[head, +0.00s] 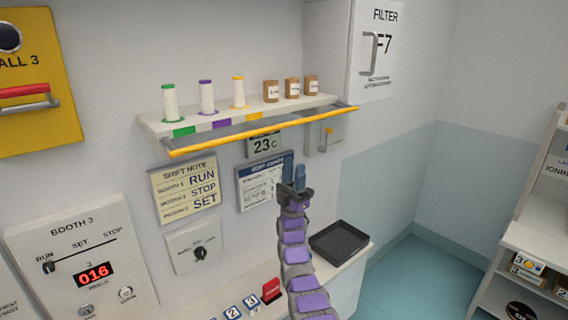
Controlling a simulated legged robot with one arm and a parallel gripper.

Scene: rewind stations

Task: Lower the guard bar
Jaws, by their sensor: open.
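A long yellow bar (262,132), which looks like the guard bar, runs along the front of the wall shelf (152,123). It stands out from the shelf's front edge, with a dark grey strip between bar and shelf. My gripper (294,173) points upward below the bar, right of its middle. It is open and empty, and its fingertips appear apart from the bar. My purple and grey arm comes up from the bottom of the picture.
Spools (207,97) and brown boxes (292,88) stand on the shelf. A small yellow-tipped lever (327,132) sits on a wall box beneath its right end. A black tray (339,242) lies on the counter. The right floor is clear, beside a white rack (525,235).

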